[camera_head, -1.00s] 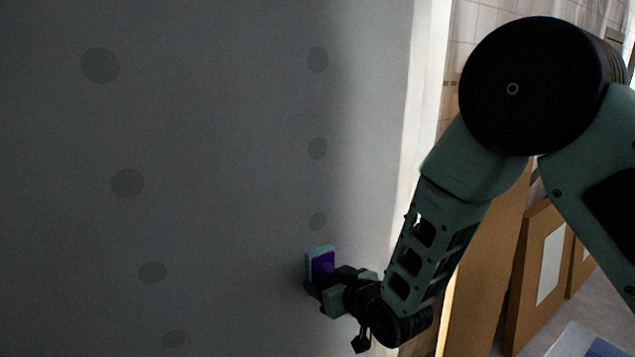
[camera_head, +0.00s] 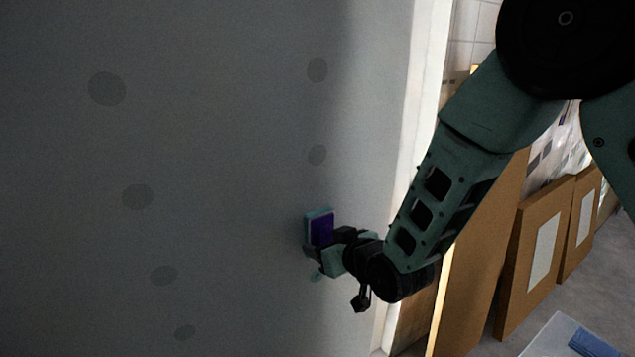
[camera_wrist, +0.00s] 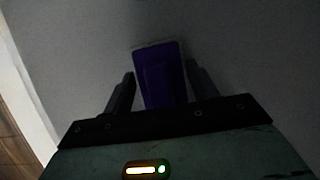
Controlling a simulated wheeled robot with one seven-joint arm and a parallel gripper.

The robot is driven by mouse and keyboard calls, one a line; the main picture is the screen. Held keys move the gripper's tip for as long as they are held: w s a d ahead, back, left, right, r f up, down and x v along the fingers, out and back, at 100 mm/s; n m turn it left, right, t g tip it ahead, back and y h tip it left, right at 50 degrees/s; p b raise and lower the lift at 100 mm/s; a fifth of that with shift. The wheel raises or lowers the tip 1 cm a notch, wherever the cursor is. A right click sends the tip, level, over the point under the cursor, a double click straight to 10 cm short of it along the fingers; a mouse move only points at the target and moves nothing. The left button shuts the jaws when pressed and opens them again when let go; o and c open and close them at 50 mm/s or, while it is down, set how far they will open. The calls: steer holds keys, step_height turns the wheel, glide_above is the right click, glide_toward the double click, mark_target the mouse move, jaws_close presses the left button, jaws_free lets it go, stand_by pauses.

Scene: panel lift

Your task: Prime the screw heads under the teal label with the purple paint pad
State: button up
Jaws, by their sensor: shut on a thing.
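My gripper (camera_head: 322,245) is shut on the purple paint pad (camera_head: 321,229), which has a teal edge and is held upright at the grey panel (camera_head: 230,180). The pad also shows between the fingers in the wrist view (camera_wrist: 162,80). I cannot tell whether its face touches the panel. No teal label is clearly visible.
The left column has several spots, one near the middle (camera_head: 138,196). A pale vertical edge (camera_head: 408,150) bounds the panel on the right. Brown boards (camera_head: 535,255) lean beyond it. A light surface with a blue item (camera_head: 595,343) is at bottom right.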

step_height(320, 180, up, 7)
steer(key=p, duration=0.3)
steer(key=shift+w+f, duration=0.1)
steer(key=shift+f, duration=0.1)
steer(key=shift+s+r+p, duration=0.2)
steer(key=shift+r+p, duration=1.95)
steer(key=shift+r, duration=1.05)
steer(key=shift+w+r+p, duration=0.2)
steer(key=shift+r+p, duration=3.3)
steer(key=shift+r, duration=2.4)
steer(key=shift+s+r+p, duration=0.2)
steer(key=shift+r+p, duration=2.9)
steer(key=shift+r, duration=2.2)
steer(key=b, duration=1.3)
glide_above(325, 225)
steer(key=f, duration=1.2)
steer(key=shift+s+d+f, duration=0.2)
steer(key=shift+s+f, duration=0.05)
steer(key=shift+s, duration=0.15)
step_height(325, 225, down, 18)
steer(key=b, duration=1.7)
steer(key=shift+f, duration=0.25)
